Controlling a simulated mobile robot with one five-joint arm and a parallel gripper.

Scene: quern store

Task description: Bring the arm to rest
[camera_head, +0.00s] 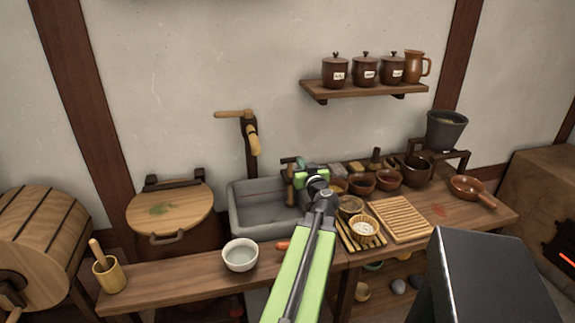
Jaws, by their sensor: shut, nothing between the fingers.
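My green and black arm reaches up from the bottom of the head view to the counter. My gripper (300,164) is at the far end of the arm, small in the picture, in front of the right end of the grey stone sink (262,222). It is shut and I see nothing held in it. My own arm hides part of the counter below and behind it.
Several bowls and small tools crowd the counter right of my gripper, near a slatted wooden board (401,219). A pale bowl (240,255) stands on the front ledge, with a wooden mortar (109,273) farther left. A wall shelf (362,91) holds jars above.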

